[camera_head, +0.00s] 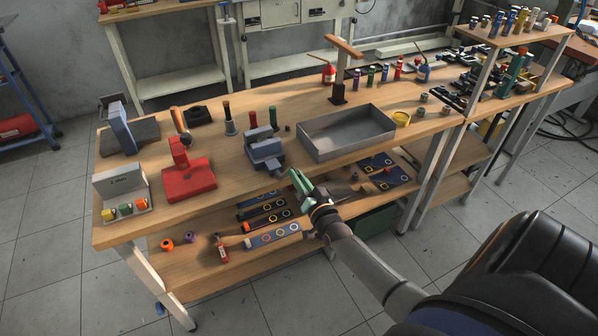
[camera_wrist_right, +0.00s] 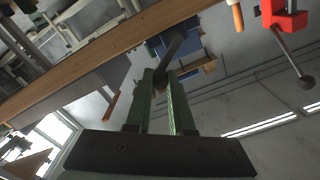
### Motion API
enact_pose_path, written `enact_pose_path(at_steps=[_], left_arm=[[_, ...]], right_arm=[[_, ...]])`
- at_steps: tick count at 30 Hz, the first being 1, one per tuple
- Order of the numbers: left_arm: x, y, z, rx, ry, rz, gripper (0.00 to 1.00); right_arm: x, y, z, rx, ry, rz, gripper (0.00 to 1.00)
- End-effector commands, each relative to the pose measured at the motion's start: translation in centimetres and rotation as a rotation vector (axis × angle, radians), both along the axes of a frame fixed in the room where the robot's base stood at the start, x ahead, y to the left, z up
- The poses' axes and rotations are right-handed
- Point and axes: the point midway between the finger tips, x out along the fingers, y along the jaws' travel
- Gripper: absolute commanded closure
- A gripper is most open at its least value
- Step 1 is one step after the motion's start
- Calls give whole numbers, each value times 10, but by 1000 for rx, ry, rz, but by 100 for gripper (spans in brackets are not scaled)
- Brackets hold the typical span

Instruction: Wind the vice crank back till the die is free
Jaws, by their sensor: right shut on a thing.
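The grey-blue vice (camera_head: 265,152) stands at the front edge of the workbench, left of the metal tray. It also shows in the wrist view (camera_wrist_right: 195,52), strongly tilted. Its dark crank (camera_wrist_right: 173,46) reaches from the vice toward my right gripper. My right gripper (camera_head: 298,181), with green fingers, is just in front of and below the bench edge, right of the vice. In the wrist view its fingers (camera_wrist_right: 168,82) are shut on the crank's end. I cannot make out the die in the vice jaws. My left gripper is not in view.
The grey tray (camera_head: 345,132) stands right of the vice and looks empty. A red press (camera_head: 187,178) and a grey block with coloured knobs (camera_head: 122,190) are to the left. The lower shelf (camera_head: 200,270) holds dark panels under my right gripper.

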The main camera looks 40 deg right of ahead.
Motion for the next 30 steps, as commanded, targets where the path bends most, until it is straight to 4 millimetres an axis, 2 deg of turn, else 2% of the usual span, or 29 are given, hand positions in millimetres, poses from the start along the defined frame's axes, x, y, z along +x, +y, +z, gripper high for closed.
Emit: enact_pose_path(at_steps=[16,17,24,30], left_arm=[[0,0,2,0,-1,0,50],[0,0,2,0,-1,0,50],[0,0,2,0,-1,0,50],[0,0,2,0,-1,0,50]], right_arm=[[1,2,1,-22,4,2,100],[1,2,1,-22,4,2,76],[0,1,1,-22,5,1,49],[0,1,1,-21,5,0,49]])
